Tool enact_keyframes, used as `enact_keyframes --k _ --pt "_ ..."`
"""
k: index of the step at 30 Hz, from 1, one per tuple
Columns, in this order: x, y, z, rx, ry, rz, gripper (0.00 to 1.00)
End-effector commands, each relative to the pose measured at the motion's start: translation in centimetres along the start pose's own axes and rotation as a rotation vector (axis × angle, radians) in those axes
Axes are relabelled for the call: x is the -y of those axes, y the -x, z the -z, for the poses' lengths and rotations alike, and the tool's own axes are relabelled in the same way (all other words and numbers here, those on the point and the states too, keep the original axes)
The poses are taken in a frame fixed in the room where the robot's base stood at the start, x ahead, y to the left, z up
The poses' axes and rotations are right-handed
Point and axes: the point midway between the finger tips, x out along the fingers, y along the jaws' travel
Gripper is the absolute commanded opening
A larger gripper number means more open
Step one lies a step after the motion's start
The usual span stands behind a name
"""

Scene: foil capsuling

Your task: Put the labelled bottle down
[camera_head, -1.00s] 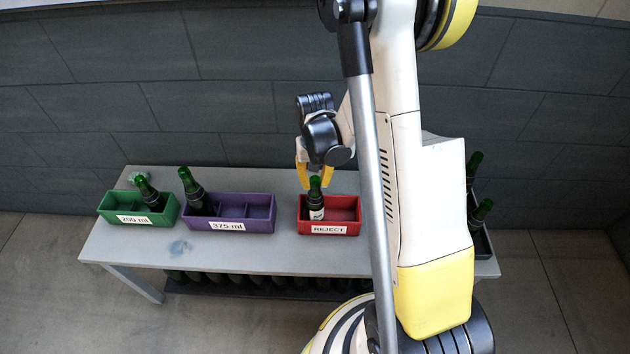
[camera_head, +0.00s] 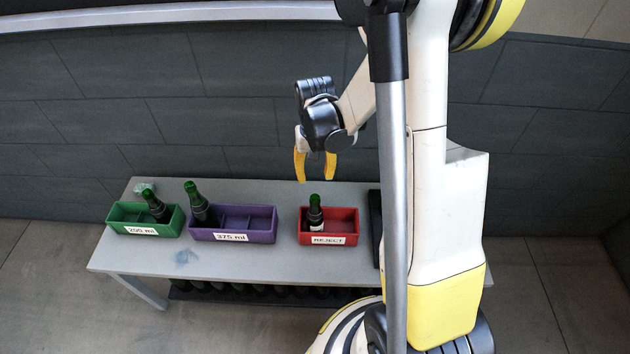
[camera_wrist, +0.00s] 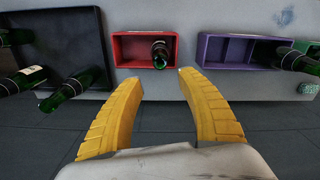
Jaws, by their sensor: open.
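The labelled bottle (camera_head: 315,213) is dark green with a white label and stands in the left part of the red REJECT crate (camera_head: 343,240). In the wrist view the same bottle (camera_wrist: 160,55) shows from above inside the red crate (camera_wrist: 117,48). My gripper (camera_head: 317,181) is open and empty, above and behind the crate, apart from the bottle. Its yellow fingers (camera_wrist: 158,78) are spread in the wrist view, with nothing between them.
A purple 375 ml crate (camera_head: 232,237) and a green crate (camera_head: 140,231) each hold a leaning bottle. A black tray (camera_wrist: 75,22) with several bottles lies on the other side of the red crate. The grey table (camera_head: 240,259) is clear in front.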

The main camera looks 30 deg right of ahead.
Motion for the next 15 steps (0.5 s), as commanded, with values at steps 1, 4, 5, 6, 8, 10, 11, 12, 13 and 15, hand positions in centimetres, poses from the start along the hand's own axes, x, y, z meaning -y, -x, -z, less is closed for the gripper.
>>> enact_keyframes --k 1,4,5,6,8,10,11,12,13,15 --pt "0.0 1.3 -0.1 0.000 0.000 0.000 0.45" --pt "0.0 2.6 0.0 0.000 0.000 0.000 0.45" --pt "0.0 2.9 0.0 0.000 0.000 0.000 0.45" --pt "0.0 3.2 0.0 0.000 0.000 0.000 0.45" --pt "0.1 3.7 -0.1 -0.004 0.003 0.001 0.45" --pt "0.4 4.7 -0.4 -0.018 0.013 0.002 0.45" --pt "0.6 5.3 -0.5 -0.029 0.020 0.004 0.45" --pt "1.0 6.3 -0.9 -0.048 0.034 0.007 0.45" --pt "1.3 7.2 -1.2 -0.067 0.046 0.009 0.45" --pt "2.2 9.6 -2.3 -0.118 0.079 0.017 0.45"
